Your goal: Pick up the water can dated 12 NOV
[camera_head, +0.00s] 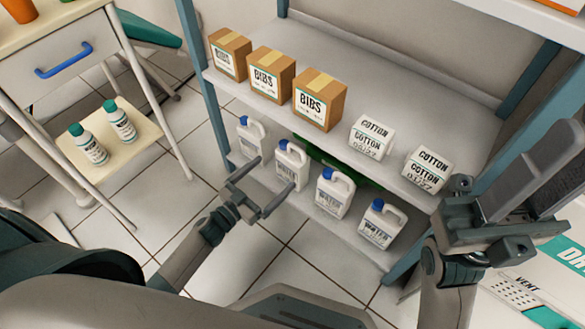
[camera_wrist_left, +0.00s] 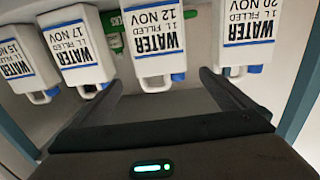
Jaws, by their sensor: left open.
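The water can dated 12 NOV (camera_wrist_left: 155,40) appears upside down in the left wrist view, white with a blue cap. It is the second can from the left (camera_head: 291,165) in the head view, on the lower shelf. My left gripper (camera_head: 273,175) is open and empty, just in front of this can. In the left wrist view its fingers (camera_wrist_left: 162,80) lie to either side of the can's lower image end, apart from it. My right gripper (camera_head: 568,155) is at the right edge, away from the cans; its opening is unclear.
Bibs boxes (camera_head: 320,100) and cotton packs (camera_head: 427,168) stand on the shelf above. A cart (camera_head: 130,150) is at left.

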